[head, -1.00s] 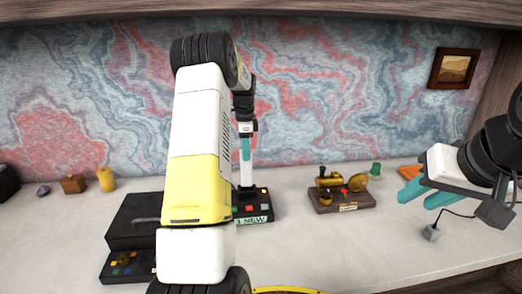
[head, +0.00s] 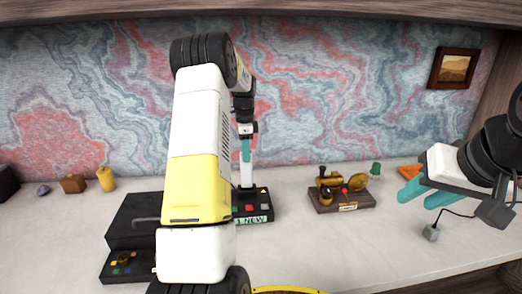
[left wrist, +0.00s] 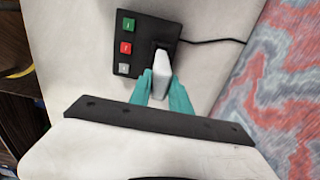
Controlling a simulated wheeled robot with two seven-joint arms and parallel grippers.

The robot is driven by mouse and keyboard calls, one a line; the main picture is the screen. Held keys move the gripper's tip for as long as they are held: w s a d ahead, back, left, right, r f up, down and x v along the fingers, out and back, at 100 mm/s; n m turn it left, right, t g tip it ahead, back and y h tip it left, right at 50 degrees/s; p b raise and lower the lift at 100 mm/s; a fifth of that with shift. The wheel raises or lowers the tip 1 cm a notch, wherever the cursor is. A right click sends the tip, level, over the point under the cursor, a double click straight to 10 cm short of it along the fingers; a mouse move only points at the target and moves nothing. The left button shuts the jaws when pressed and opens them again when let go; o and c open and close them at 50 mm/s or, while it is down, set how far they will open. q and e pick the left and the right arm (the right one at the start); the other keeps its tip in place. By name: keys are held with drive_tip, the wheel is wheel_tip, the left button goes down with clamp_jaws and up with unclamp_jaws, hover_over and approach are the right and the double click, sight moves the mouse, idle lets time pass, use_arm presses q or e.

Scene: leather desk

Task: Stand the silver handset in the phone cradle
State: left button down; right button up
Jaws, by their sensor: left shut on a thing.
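The silver handset (head: 246,174) is upright in my left gripper (head: 246,150), over the back part of the black phone cradle (head: 240,217). In the left wrist view the handset (left wrist: 162,76) lies between the teal fingers, which are shut on it. Its far end meets the dark socket of the cradle (left wrist: 143,28); I cannot tell whether it is seated. My left arm hides the cradle's left part in the head view. My right gripper (head: 419,199) is open and empty, off to the right above the desk.
A brass ornament on a wooden base (head: 342,198) stands right of the cradle. A black box (head: 133,220) is left, partly behind my arm. A yellow candle-like object (head: 106,180) and a brown block (head: 73,184) stand at the far left.

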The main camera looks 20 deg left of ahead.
use_arm(q)
drive_tip(key=shift+f, duration=1.7)
drive_tip(key=c, duration=1.1)
unclamp_jaws()
drive_tip(key=shift+r, duration=0.1)
wheel_tip(320, 180, up, 8)
drive_tip(key=shift+f, duration=0.2)
